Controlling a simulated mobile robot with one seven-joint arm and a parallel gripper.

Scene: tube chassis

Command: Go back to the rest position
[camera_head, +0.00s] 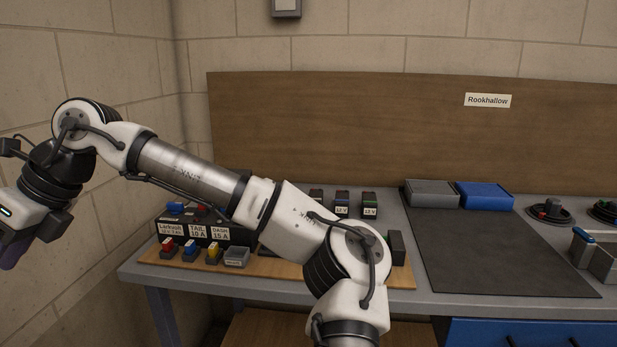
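My arm reaches from the bottom middle up and across to the left, in front of the bench. My gripper (13,249) is at the far left edge, pointing down and partly cut off by the frame. A dark purplish part shows at its lower end, but I cannot see whether the fingers are open or shut, or whether they hold anything. The gripper is left of the workbench (405,302) and apart from it.
A wooden board (398,276) carries a black fuse block (203,232) and several coloured fuses, partly behind my arm. A block wall (90,60) is at left.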

